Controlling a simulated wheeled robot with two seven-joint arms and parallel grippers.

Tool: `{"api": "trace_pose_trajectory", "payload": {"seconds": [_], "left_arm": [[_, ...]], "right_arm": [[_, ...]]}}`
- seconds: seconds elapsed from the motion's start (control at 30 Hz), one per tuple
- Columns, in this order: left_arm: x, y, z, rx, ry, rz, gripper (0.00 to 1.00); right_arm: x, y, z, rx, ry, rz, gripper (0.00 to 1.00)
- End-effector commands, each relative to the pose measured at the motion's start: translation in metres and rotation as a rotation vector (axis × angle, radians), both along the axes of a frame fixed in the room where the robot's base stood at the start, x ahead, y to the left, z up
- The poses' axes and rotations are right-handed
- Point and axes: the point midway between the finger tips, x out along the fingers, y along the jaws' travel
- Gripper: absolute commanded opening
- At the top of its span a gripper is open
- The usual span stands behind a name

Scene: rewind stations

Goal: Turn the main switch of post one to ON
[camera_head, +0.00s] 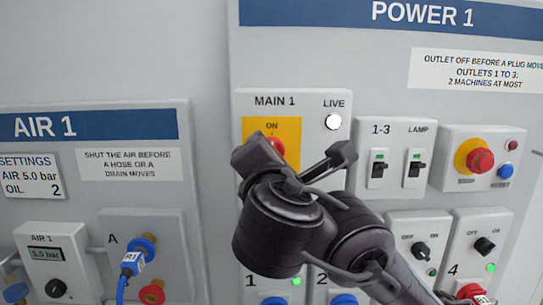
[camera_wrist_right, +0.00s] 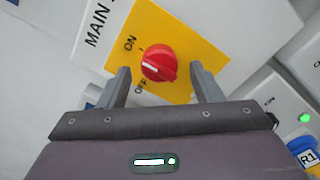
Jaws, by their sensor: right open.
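The main switch is a red round knob (camera_head: 277,146) on a yellow plate (camera_head: 291,130) under the label MAIN 1. In the right wrist view the knob (camera_wrist_right: 160,60) shows a white mark pointing left, between the words ON and OFF; I cannot tell exactly which it meets. My right gripper (camera_head: 297,160) is in front of the plate and hides part of the knob in the head view. In the wrist view its open fingers (camera_wrist_right: 160,72) stand on either side of the knob with visible gaps. My left gripper is not in view.
A white round LIVE lamp (camera_head: 334,122) is right of the knob. Further right are the 1-3 and LAMP switches (camera_head: 396,157) and a red push button (camera_head: 480,160). The AIR 1 panel (camera_head: 89,190), with a blue connector (camera_head: 132,262), stands to the left.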

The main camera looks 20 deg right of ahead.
Motion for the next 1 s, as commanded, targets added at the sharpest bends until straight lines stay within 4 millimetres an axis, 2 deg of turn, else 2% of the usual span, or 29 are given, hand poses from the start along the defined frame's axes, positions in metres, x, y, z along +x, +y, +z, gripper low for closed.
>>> {"api": "trace_pose_trajectory", "payload": {"seconds": [0.2,0.27,0.4,0.87,1.0], "left_arm": [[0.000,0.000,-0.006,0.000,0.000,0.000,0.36],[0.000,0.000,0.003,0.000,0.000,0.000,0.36],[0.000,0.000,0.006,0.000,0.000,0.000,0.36],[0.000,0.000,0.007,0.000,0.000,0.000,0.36],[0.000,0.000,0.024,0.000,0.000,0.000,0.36]], "right_arm": [[-0.038,0.011,-0.001,0.004,-0.003,0.005,0.59],[-0.046,0.013,0.004,0.000,-0.004,0.000,0.59],[-0.058,0.016,0.002,0.002,-0.002,0.000,0.59],[-0.060,0.017,0.000,0.003,0.000,-0.001,0.59],[-0.060,0.017,0.018,0.003,0.000,-0.001,0.59]]}}
